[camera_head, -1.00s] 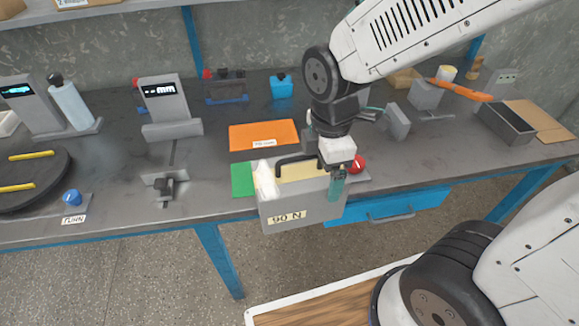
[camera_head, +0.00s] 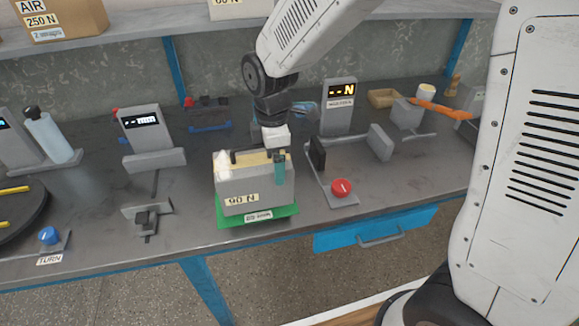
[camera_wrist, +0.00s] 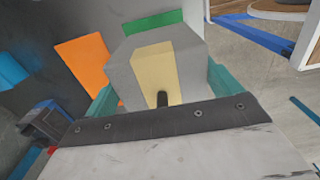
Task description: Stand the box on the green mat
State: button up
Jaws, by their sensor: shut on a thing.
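The grey box (camera_head: 245,183) has a pale yellow top, a dark handle and a "90 N" label. It is upright over the green mat (camera_head: 232,224), whose front and left edges show around its base. I cannot tell whether its underside touches the mat. My gripper (camera_head: 266,160) is shut on the box from above, with one teal finger against its near right side. In the wrist view the box (camera_wrist: 168,62) sits between both teal fingers, and part of the green mat (camera_wrist: 152,22) shows beyond it.
A red button (camera_head: 342,187) on a grey stand is close right of the box. A grey clamp-like fixture (camera_head: 147,216) and a display unit (camera_head: 143,130) stand to the left. The orange mat (camera_wrist: 82,65) shows beside the box in the wrist view. The bench's front edge is near.

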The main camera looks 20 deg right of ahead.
jog(key=shift+w+a, duration=0.2)
jog(key=shift+w, duration=0.2)
jog(key=shift+f, duration=1.75)
jog(key=o, duration=1.7)
jog(key=shift+f, duration=0.15)
jog(key=shift+o, duration=0.2)
notch_tip(320, 180, up, 12)
jog(key=shift+s+d+r, duration=0.1)
jog(key=shift+r, duration=0.05)
jog(key=s+d+r+m, duration=0.3)
jog(key=s+d+m, duration=0.4)
jog(key=s, duration=0.4)
jog(key=s+d+r+m+t, duration=0.1)
jog(key=s+d+r+m, duration=0.1)
jog(key=s+d+m, duration=0.6)
jog(key=s+m, duration=0.2)
jog(key=s, duration=0.2)
jog(key=shift+s+d+r+m, duration=0.25)
jog(key=shift+s+r+m, duration=0.05)
jog(key=shift+r, duration=0.1)
